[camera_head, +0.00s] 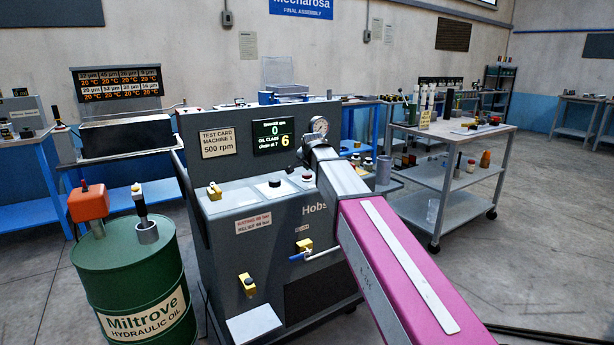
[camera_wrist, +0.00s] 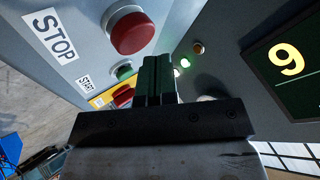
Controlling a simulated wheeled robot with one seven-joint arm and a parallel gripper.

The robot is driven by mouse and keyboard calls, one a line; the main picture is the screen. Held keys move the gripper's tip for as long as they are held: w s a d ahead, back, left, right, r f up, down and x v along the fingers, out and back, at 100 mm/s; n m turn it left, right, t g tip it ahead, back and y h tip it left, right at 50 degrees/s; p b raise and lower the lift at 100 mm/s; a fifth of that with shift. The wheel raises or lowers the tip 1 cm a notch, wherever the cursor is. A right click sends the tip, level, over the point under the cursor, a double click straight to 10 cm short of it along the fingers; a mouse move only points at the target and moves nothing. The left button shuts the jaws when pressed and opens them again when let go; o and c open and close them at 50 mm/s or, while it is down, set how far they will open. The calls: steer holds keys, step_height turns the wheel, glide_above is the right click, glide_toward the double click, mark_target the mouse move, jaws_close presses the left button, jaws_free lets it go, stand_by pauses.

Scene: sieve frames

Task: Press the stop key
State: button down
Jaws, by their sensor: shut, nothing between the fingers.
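The stop key is a large red round button (camera_wrist: 132,33) in a grey collar, beside a white STOP label (camera_wrist: 50,36) in the wrist view. My gripper (camera_wrist: 157,60) has its dark fingers together and empty. In the picture, its tips lie below and right of the red button; a gap shows between them. A green button (camera_wrist: 124,71) by the START label (camera_wrist: 86,83) is left of the fingers. In the head view, my pink arm reaches to the grey test bench (camera_head: 240,250); the fingertips cannot be made out there.
A smaller red knob (camera_wrist: 122,95) on a yellow plate is close left of the fingers. A lit display (camera_wrist: 290,62) is at right. In the head view, a pressure gauge (camera_head: 320,126) is near my wrist, a green oil drum (camera_head: 135,275) left and a grey cart (camera_head: 455,160) right.

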mark_target(308, 174)
steer(key=shift+f, duration=0.35)
steer(key=shift+f, duration=0.45)
stand_by(0.9)
steer(key=shift+r, duration=0.85)
steer(key=shift+r, duration=0.1)
steer(key=shift+r, duration=2.4)
